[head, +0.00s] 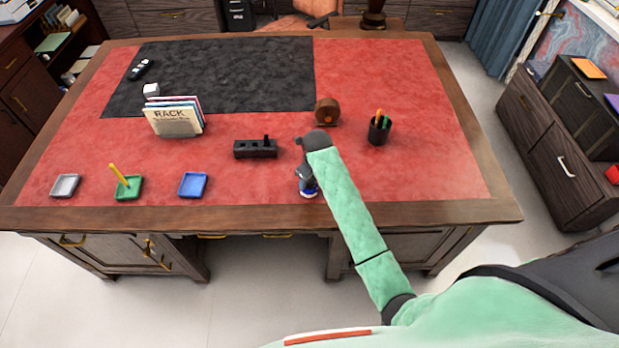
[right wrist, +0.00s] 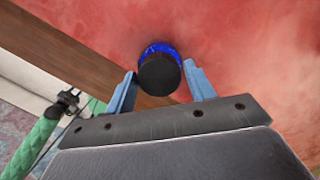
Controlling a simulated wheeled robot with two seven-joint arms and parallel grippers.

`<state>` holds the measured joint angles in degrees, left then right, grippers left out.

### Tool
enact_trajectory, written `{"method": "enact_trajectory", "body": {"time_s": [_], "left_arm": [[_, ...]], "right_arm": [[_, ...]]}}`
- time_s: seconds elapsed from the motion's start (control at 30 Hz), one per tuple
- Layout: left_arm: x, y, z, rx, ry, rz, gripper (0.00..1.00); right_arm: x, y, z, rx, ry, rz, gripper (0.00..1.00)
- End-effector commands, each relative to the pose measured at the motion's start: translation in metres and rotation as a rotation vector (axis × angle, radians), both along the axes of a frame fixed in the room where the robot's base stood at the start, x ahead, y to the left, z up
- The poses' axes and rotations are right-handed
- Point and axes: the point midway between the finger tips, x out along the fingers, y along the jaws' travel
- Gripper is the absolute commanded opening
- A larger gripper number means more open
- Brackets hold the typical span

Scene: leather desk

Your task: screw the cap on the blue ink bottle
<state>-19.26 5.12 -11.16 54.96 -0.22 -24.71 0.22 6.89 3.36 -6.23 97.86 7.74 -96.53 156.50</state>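The blue ink bottle (head: 308,194) stands near the front edge of the desk, mostly hidden under my right gripper (head: 307,182) in the head view. In the right wrist view the bottle (right wrist: 160,49) shows as a blue rim around a dark round top, the cap (right wrist: 159,76). Whether the cap is seated tight cannot be told. The two blue fingers of my right gripper (right wrist: 160,82) stand on either side of it, with narrow gaps. A green arm part with a small dark end at the wrist view's lower left seems to be my left arm; its fingers are too small to read.
A black holder block (head: 255,149) lies left of my right arm. A pen cup (head: 379,131) and a round brown object (head: 327,111) stand behind it. Grey (head: 65,186), green (head: 128,188) and blue (head: 193,185) trays sit at the front left. Red desk between is clear.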

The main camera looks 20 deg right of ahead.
Motion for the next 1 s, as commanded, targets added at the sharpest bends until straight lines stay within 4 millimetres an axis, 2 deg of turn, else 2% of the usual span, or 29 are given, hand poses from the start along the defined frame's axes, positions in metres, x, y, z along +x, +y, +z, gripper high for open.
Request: {"method": "enact_trajectory", "body": {"time_s": [0.07, 0.47, 0.8, 1.0], "left_arm": [[0.0, 0.0, 0.0, 0.0, 0.0, 0.0, 0.36], [0.0, 0.0, -0.006, 0.0, 0.0, 0.0, 0.36], [0.0, 0.0, -0.029, 0.0, 0.0, 0.0, 0.36], [0.0, 0.0, -0.034, 0.0, 0.0, 0.0, 0.36]], "right_arm": [[0.0, 0.0, 0.0, 0.0, 0.0, 0.0, 0.68], [0.0, 0.0, 0.007, 0.001, -0.002, 0.001, 0.68], [-0.006, -0.003, 0.055, 0.002, -0.004, 0.001, 0.68], [-0.009, -0.005, 0.073, 0.001, -0.002, 0.001, 0.68]]}}
